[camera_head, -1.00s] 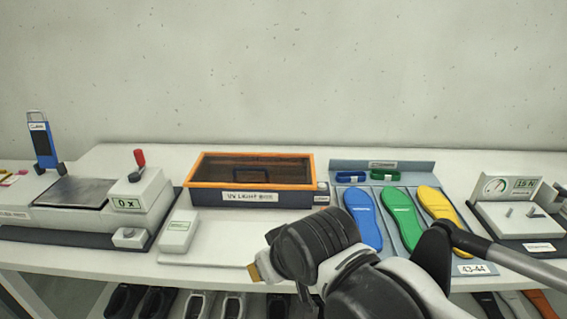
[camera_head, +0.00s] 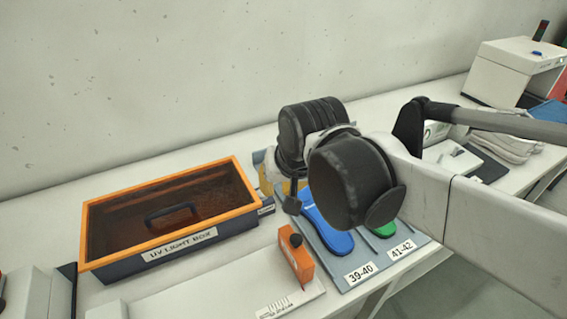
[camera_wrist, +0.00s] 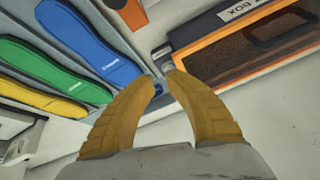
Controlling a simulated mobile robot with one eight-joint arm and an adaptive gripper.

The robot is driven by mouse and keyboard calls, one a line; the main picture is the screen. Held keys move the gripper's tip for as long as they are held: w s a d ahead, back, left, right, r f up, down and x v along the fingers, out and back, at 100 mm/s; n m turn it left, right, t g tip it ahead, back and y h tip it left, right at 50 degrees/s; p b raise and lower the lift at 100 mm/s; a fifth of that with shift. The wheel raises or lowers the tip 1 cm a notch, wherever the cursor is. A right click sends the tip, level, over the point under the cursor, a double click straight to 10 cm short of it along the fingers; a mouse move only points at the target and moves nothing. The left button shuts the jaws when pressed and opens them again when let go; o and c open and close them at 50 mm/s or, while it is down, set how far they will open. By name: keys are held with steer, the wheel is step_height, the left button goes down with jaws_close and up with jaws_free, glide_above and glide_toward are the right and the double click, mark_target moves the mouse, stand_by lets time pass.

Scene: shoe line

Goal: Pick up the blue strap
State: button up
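The blue strap shows in the wrist view only as a small blue patch (camera_wrist: 157,88) at the tips of my gripper (camera_wrist: 160,79). The two yellow-brown fingers arch toward each other with a narrow gap between the tips. I cannot tell if the tips touch the strap or hang above it. In the head view my gripper points down over the back of the grey insole tray (camera_head: 328,262), and my arm hides the strap. The green strap is not visible now.
The orange-rimmed UV light box (camera_head: 160,213) stands close beside my gripper. The blue insole (camera_head: 328,232) and green insole (camera_head: 384,230) lie in the tray; a yellow insole (camera_wrist: 40,99) shows too. An orange tool (camera_head: 296,256) stands at the tray's front left.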

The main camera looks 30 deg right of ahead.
steer(key=w+d+r+m+g+p, duration=0.1)
steer(key=w+d+m+p, duration=0.15)
steer(key=w, duration=0.25)
steer(key=w+d+r+m+g+p, duration=0.2)
steer(key=w+m, duration=0.2)
steer(key=w, duration=0.2)
steer(key=w+d+f+m+g+p, duration=0.1)
steer(key=w+f+m, duration=0.1)
steer(key=f, duration=0.2)
steer(key=w+d+f+m, duration=0.2)
steer(key=w+f, duration=0.1)
steer(key=f, duration=0.1)
steer(key=w+d+f+m+g+p, duration=0.1)
steer(key=w+d+f+m, duration=0.1)
steer(key=f, duration=0.1)
steer(key=shift+w+f+m+g+p, duration=0.25)
steer(key=shift+f+m+g+p, duration=0.05)
steer(key=shift+f+m, duration=0.1)
steer(key=f+b, duration=0.1)
steer(key=f, duration=0.1)
steer(key=f+b, duration=0.1)
steer(key=f, duration=0.2)
steer(key=shift+a+f+b, duration=0.2)
steer(key=shift+f+b, duration=0.1)
steer(key=shift+r, duration=0.1)
jaws_close()
steer(key=shift+r, duration=0.1)
